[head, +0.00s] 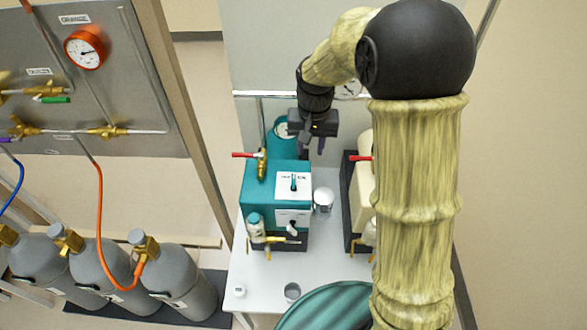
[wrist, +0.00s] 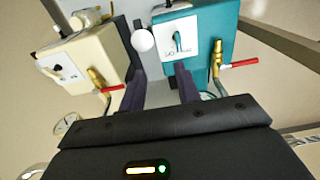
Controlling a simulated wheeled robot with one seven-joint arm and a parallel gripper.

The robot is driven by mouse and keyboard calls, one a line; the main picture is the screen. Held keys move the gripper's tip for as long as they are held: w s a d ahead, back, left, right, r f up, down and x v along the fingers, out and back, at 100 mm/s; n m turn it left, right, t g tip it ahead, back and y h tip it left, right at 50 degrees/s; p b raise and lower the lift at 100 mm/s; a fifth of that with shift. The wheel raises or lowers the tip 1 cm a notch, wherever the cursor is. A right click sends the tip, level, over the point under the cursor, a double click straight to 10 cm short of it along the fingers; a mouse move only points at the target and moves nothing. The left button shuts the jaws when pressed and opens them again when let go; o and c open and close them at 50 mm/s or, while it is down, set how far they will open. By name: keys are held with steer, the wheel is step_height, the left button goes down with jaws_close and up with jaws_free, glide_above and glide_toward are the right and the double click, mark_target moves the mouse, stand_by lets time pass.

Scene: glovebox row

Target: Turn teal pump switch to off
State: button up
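The teal pump (head: 262,212) stands on a white table in the head view. It also fills the upper right of the wrist view (wrist: 215,22). Its switch (head: 294,181) is a small blue-teal lever on a white plate on the pump's top; the wrist view shows the lever (wrist: 178,42) too. The plate's lettering is too small to read. My gripper (head: 312,150) is above and behind the pump's far edge, apart from the switch. In the wrist view my gripper's (wrist: 160,82) two dark fingers are spread with nothing between them.
A cream pump (wrist: 82,62) stands beside the teal one. Both carry red-handled brass valves (wrist: 217,68). A white-topped jar (head: 323,198) stands between the pumps. Grey gas cylinders (head: 97,262) and a gauge panel (head: 120,85) are at left.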

steer(key=r, duration=0.1)
glide_above(294, 180)
steer(key=shift+a+g+p, duration=0.1)
steer(key=shift+g+p, duration=0.2)
steer(key=shift+p, duration=0.1)
step_height(294, 180, down, 17)
steer(key=p, duration=0.4)
steer(key=shift+f, duration=0.15)
steer(key=shift+c, duration=0.4)
jaws_close()
